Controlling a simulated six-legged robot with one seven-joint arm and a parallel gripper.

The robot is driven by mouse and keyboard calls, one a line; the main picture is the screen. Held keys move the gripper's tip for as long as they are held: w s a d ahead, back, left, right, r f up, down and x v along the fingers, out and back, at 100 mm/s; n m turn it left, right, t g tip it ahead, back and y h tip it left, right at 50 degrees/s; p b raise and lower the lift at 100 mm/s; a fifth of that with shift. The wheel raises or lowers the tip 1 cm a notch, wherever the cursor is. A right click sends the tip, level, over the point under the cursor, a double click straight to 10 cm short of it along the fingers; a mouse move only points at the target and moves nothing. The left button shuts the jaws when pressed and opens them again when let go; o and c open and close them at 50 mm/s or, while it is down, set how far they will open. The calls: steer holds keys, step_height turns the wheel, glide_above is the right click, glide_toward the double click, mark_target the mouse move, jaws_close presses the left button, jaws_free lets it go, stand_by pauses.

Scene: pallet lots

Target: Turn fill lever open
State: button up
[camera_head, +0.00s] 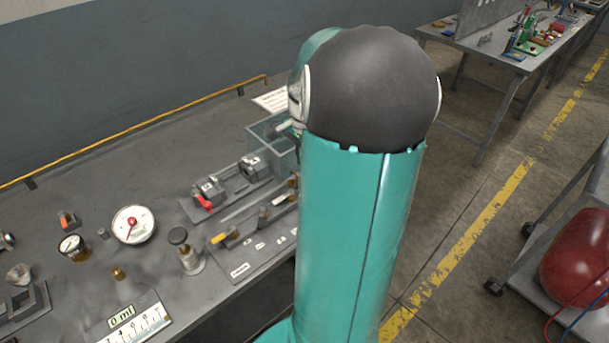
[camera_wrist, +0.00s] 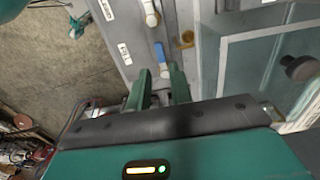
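In the wrist view, a lever with a blue handle (camera_wrist: 160,53) sits on a grey panel (camera_wrist: 126,22), just beyond my gripper (camera_wrist: 161,73). The two green fingers are apart, and the blue handle lines up with the gap between them. I cannot tell whether they touch it. White labels lie beside the levers, too small to read, so I cannot tell which lever is the fill lever. In the head view my arm hides the gripper and part of the panel (camera_head: 250,262). A yellow-handled lever (camera_head: 222,238) shows on that panel.
A clear-walled tank (camera_head: 270,140) stands beyond the panel; its clear wall (camera_wrist: 243,70) is right of my fingers. A red-handled valve (camera_head: 205,203), a gauge (camera_head: 133,224) and a scale (camera_head: 137,322) share the bench. A cart with a red tank (camera_head: 580,262) stands at right.

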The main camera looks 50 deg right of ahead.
step_height(320, 180, down, 6)
stand_by(0.4)
jaws_close()
